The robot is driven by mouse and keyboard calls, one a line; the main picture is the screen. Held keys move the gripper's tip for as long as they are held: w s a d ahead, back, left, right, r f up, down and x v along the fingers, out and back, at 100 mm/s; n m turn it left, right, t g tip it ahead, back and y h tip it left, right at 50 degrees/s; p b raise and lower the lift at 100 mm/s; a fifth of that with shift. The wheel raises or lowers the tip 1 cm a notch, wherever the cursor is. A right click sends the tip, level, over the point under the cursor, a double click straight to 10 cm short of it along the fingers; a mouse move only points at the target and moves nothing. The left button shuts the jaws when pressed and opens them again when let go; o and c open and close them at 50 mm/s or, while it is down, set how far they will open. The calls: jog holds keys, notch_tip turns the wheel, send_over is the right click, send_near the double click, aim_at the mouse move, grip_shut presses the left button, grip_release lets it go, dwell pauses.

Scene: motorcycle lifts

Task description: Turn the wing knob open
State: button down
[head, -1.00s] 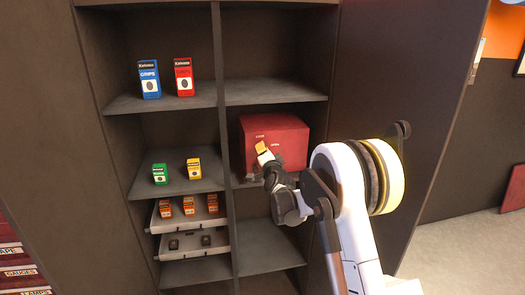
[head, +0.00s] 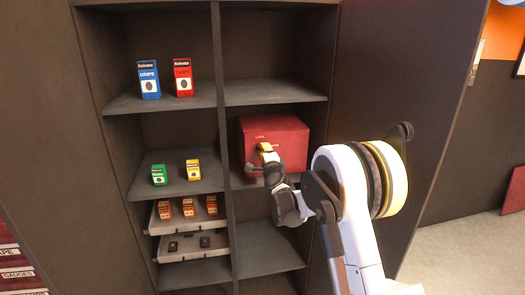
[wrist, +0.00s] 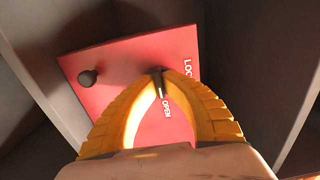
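The red box (head: 290,135) sits on a right-column shelf of the dark cabinet. In the wrist view its red face (wrist: 120,60) bears the word OPEN and another label starting "LO", cut off by a yellow finger. The small dark wing knob (wrist: 161,90) lies between my yellow fingertips, and its visible end points towards the word OPEN. My gripper (wrist: 160,73) appears shut on it, with both curved fingers meeting at the knob. In the head view my gripper (head: 267,152) is at the box's front, and the wing knob is hidden.
A round dark knob (wrist: 88,77) stands out from the box face, left of my fingers. Cabinet walls flank the box closely. Left shelves hold blue (head: 149,80), red (head: 183,77), green (head: 159,175) and yellow (head: 193,170) packages, with small orange boxes on a tray below.

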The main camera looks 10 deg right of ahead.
dwell(0.3)
jog(key=c, duration=1.5)
grip_release()
jog(key=shift+c, duration=0.2)
jog(key=s, duration=1.2)
jog(key=shift+a, duration=0.1)
